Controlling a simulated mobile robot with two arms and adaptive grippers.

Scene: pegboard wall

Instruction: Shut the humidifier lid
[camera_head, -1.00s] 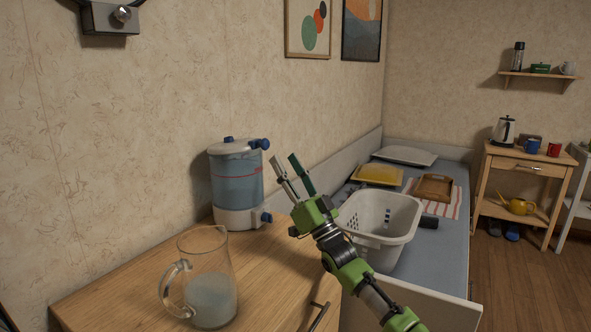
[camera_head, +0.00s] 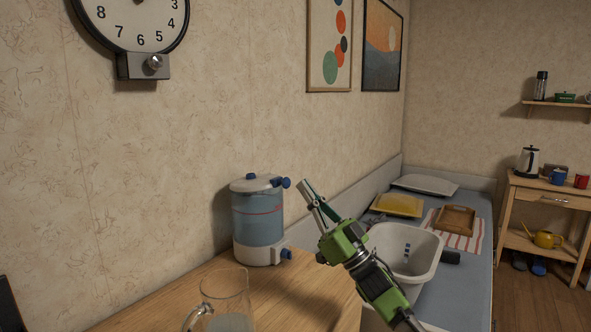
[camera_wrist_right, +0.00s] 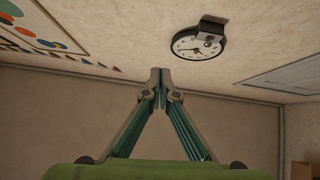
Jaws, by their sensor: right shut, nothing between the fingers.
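The humidifier (camera_head: 258,222) is a clear blue tank with a white base and a white lid (camera_head: 256,183). It stands on the wooden cabinet top against the wall. The lid lies on top of the tank and looks level, with blue knobs at its top and right edge. My right gripper (camera_head: 306,184) is to the right of the humidifier, apart from it, pointing up and left with its fingers shut and empty. In the right wrist view the fingertips (camera_wrist_right: 160,74) meet. My left gripper is out of view.
A glass jug (camera_head: 226,300) stands on the wooden cabinet top (camera_head: 300,292) in front of the humidifier. A white basket (camera_head: 400,240) is behind my right arm. A wall clock (camera_head: 130,22) hangs at the upper left. Free wood lies right of the jug.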

